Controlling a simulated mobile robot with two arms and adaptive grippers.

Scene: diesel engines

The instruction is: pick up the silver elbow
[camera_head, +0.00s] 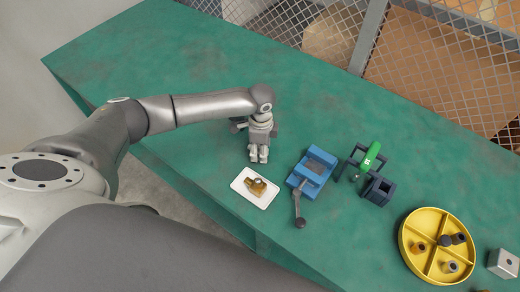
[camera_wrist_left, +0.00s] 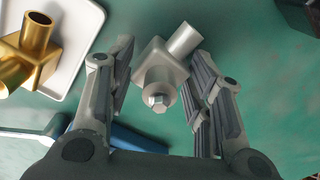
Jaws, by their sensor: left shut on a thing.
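The silver elbow (camera_wrist_left: 160,68) is between the two fingers of my left gripper (camera_wrist_left: 158,82) in the left wrist view. It has a square body, a round pipe end pointing up and right, and a hex end facing the camera. My left gripper is shut on it. In the head view my left gripper (camera_head: 258,153) points down over the green table, just behind the white tray. The elbow cannot be made out there, as the gripper hides it. My right gripper is not in view.
A white tray (camera_head: 240,190) holds a brass fitting (camera_head: 257,186). A blue vise (camera_head: 312,172) stands right of the gripper. Farther right are a dark stand with a green tool (camera_head: 370,157), a yellow divided tray (camera_head: 408,240) with several fittings, and a silver block (camera_head: 503,263). The table's back left (camera_head: 140,60) is clear.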

